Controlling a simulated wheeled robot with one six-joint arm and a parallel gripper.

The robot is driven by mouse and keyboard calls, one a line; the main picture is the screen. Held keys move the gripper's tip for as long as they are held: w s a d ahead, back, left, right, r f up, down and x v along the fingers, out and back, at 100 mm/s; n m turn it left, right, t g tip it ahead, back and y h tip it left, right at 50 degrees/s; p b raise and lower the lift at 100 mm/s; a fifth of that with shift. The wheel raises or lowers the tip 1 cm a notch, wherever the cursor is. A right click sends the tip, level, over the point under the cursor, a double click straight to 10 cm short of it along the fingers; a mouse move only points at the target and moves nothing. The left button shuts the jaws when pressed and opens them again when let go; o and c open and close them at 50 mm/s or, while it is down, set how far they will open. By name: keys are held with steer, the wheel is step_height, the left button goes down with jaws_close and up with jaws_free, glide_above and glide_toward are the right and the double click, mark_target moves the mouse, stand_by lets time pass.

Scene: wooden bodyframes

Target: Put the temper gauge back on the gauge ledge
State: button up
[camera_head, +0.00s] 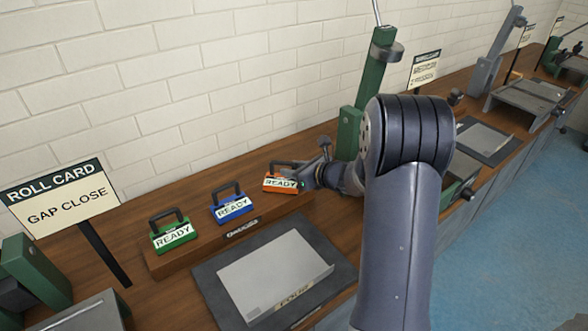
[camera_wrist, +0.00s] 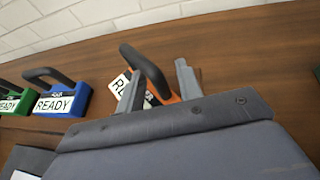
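Three gauges with black handles and READY labels stand in a row on the wooden gauge ledge (camera_head: 280,211): green (camera_head: 174,236), blue (camera_head: 232,208) and orange (camera_head: 279,184). I cannot read which one is named temper. The orange one is at the ledge's right end and appears to rest on it. My gripper (camera_head: 304,181) is right beside the orange gauge. In the wrist view my gripper (camera_wrist: 158,70) has its fingers apart, one on each side of the orange gauge's handle (camera_wrist: 147,68), with a gap visible at the right finger. The orange body (camera_wrist: 167,99) is partly hidden by the gripper.
A grey plate (camera_head: 275,275) on a dark mat lies in front of the ledge. A ROLL CARD sign (camera_head: 61,195) reading GAP CLOSE stands at left. A green post (camera_head: 350,130) rises behind my arm. The brick wall (camera_head: 200,80) bounds the bench behind.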

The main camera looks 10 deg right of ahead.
steer(key=shift+r, duration=0.1)
steer(key=shift+r, duration=0.15)
steer(key=v, duration=1.2)
steer(key=x, duration=1.2)
steer(key=shift+w+a+f, duration=0.1)
steer(key=shift+f, duration=0.2)
steer(key=shift+r, duration=0.2)
